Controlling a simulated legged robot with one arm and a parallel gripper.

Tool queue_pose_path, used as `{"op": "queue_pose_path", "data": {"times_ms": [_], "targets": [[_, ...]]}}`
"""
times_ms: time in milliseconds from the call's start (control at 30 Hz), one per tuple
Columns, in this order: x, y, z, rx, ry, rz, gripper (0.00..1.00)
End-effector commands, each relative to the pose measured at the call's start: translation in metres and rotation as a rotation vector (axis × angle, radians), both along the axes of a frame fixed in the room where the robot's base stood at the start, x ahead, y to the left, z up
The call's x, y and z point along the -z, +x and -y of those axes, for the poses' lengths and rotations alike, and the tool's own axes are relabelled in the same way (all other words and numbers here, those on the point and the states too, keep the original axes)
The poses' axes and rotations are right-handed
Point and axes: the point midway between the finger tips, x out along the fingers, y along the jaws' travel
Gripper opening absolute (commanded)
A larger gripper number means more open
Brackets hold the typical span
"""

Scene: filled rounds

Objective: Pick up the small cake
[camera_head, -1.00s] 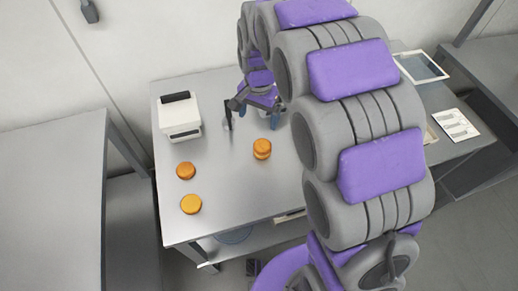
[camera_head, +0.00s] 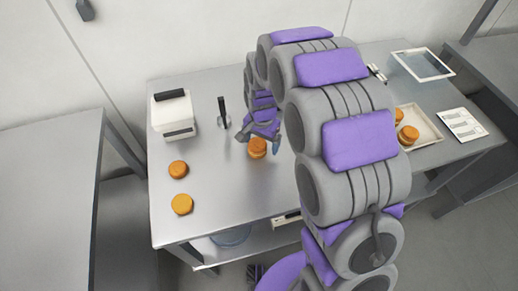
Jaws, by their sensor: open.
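Several round orange-brown cakes show. A slightly smaller-looking one (camera_head: 178,169) and a lighter one (camera_head: 182,204) lie apart on the left of the metal table. A third cake (camera_head: 257,149), which looks like two stacked layers, stands mid-table. My gripper (camera_head: 263,136) is open just behind and above this third cake, with a fingertip close to its right side. I cannot tell whether they touch. My arm covers part of the table to the right.
A pale tray (camera_head: 425,124) at the right holds more orange-brown rounds, partly hidden by my arm. A white box with a black handle (camera_head: 173,117) and an upright dark-handled tool (camera_head: 222,112) stand behind. The table's front middle is clear.

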Motion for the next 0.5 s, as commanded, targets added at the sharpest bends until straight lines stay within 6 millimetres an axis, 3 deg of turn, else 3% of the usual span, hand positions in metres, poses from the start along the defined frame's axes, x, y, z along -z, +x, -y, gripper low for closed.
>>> {"op": "queue_pose_path", "data": {"times_ms": [33,133,367,500], "targets": [[0.012,-0.001,-0.003,-0.003,-0.004,-0.005,0.95],[0.022,-0.001,-0.007,-0.003,-0.009,-0.005,0.95],[0.023,-0.001,-0.01,-0.003,-0.011,0.0,0.95],[0.022,-0.001,-0.006,-0.003,-0.007,0.0,0.82]]}}
